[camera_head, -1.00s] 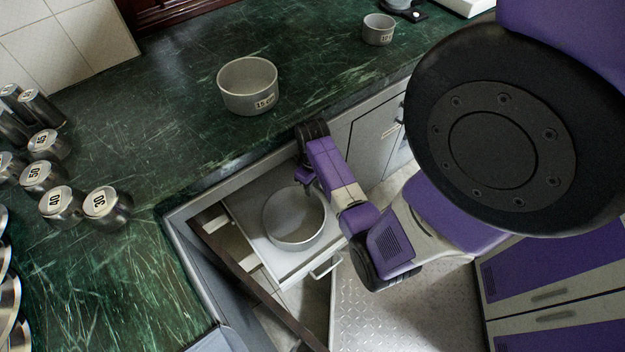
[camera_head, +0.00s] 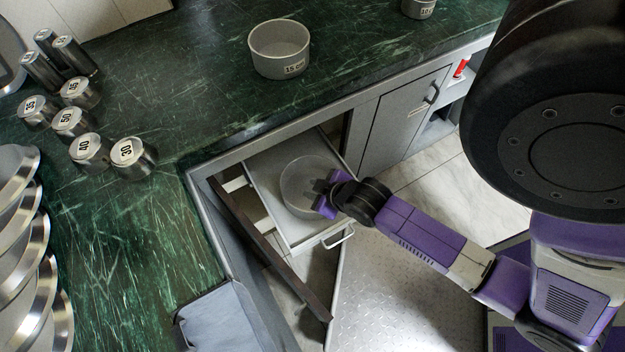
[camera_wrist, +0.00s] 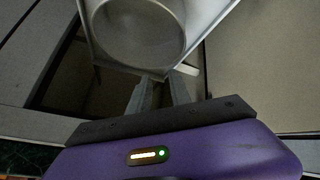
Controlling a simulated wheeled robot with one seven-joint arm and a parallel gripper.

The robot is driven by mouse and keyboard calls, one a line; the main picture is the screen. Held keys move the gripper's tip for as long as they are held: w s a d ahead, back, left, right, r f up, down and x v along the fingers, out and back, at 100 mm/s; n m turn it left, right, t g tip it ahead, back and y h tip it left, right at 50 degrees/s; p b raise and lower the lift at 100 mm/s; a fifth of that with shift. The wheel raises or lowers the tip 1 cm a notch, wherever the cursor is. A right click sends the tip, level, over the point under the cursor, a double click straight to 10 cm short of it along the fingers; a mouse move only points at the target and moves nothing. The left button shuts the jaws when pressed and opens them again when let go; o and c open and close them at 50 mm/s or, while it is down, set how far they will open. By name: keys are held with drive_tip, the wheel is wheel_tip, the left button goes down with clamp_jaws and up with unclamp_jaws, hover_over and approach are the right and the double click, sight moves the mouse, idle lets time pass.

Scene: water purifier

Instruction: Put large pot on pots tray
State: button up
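A round grey pot (camera_head: 308,181) sits upright in the pulled-out white tray (camera_head: 262,166) below the counter. It looks larger than the two pots on the counter. In the wrist view the pot (camera_wrist: 135,30) rests inside the tray's raised edges. My gripper (camera_head: 322,190) is at the front right of the pot and overlaps its side in the head view.
A pot marked 15 (camera_head: 279,50) and a smaller pot marked 10 (camera_head: 419,8) stand on the green counter (camera_head: 200,90). Several numbered metal cylinders (camera_head: 92,152) and leaning plates (camera_head: 20,240) are at the left. A dark panel (camera_head: 270,250) stands open left of the tray.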

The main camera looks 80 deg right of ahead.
drive_tip(key=s+a+r+n+t+y, duration=0.1)
drive_tip(key=a+r+t, duration=0.3)
drive_tip(key=a+r, duration=0.4)
drive_tip(key=s+a+r+n+t+y, duration=0.1)
drive_tip(key=a+r, duration=0.8)
drive_tip(key=r, duration=0.9)
drive_tip(key=s+t+y, duration=0.1)
drive_tip(key=t+y, duration=0.1)
drive_tip(key=t, duration=0.1)
drive_tip(key=shift+a+t, duration=0.15)
drive_tip(key=shift+t, duration=0.15)
drive_tip(key=shift+s+f, duration=0.1)
